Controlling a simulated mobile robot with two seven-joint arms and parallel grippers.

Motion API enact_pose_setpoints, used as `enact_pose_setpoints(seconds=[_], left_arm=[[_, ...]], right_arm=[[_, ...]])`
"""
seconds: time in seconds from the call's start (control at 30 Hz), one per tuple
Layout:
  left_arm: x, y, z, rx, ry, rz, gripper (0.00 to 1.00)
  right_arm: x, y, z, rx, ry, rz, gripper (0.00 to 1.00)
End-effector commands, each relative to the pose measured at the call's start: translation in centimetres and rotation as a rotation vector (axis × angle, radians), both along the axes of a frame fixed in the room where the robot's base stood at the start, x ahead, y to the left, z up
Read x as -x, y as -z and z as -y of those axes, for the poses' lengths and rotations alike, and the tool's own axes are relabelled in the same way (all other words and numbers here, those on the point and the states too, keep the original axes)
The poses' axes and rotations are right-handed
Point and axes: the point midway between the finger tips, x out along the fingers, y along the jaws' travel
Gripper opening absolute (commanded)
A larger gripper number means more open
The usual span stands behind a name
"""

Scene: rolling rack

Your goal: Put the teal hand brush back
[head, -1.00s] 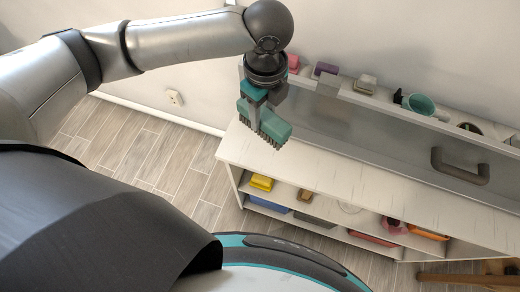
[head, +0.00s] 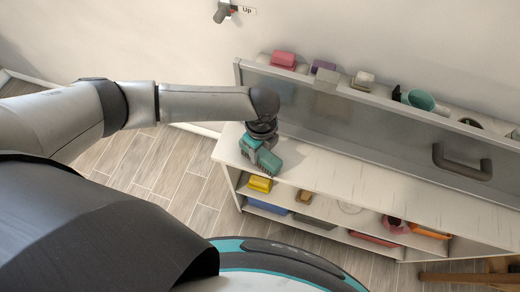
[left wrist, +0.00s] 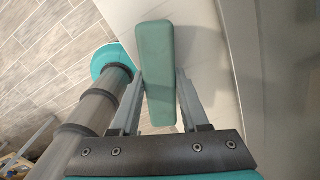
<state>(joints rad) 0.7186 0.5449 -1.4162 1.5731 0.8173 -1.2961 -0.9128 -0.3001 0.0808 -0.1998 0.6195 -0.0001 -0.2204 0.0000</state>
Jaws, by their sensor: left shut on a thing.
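The teal hand brush (head: 269,162) is at the left end of the rack's white top board (head: 340,180). My left gripper (head: 258,150) is shut on it from above. In the left wrist view the brush (left wrist: 158,50) lies between the two grey fingers, its long side pointing away from the wrist over the white board. The brush is at or just above the board; I cannot tell whether it touches. Its bristles are hardly visible now. My right gripper is not in view.
Behind a grey upright panel (head: 400,140) with a dark handle (head: 462,162), a ledge holds a pink block (head: 284,60), a purple block (head: 323,68) and a teal cup (head: 418,99). Lower shelves hold a yellow item (head: 260,184) and other coloured things. The top board is clear to the right.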

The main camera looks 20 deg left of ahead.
Motion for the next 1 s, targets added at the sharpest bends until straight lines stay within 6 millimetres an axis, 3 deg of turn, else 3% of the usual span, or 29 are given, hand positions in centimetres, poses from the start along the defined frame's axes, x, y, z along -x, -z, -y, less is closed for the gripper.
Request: enact_pose_setpoints(seconds=[0.33, 0.37, 0.6, 0.87, 1.0], left_arm=[[0.0, 0.3, 0.0, 0.0, 0.0, 0.001, 0.0], [0.0, 0.3, 0.0, 0.0, 0.0, 0.0, 0.47], [0.0, 0.3, 0.0, 0.0, 0.0, 0.0, 0.74], [0.0, 0.2, 0.0, 0.0, 0.0, 0.0, 0.75], [-0.1, -0.8, 0.0, 0.002, 0.0, 0.002, 0.75]], right_arm=[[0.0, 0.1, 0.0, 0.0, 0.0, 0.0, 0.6], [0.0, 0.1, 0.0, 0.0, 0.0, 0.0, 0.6], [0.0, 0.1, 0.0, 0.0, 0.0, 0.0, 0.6], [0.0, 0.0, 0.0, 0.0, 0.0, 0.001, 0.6], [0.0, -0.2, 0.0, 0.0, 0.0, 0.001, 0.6]])
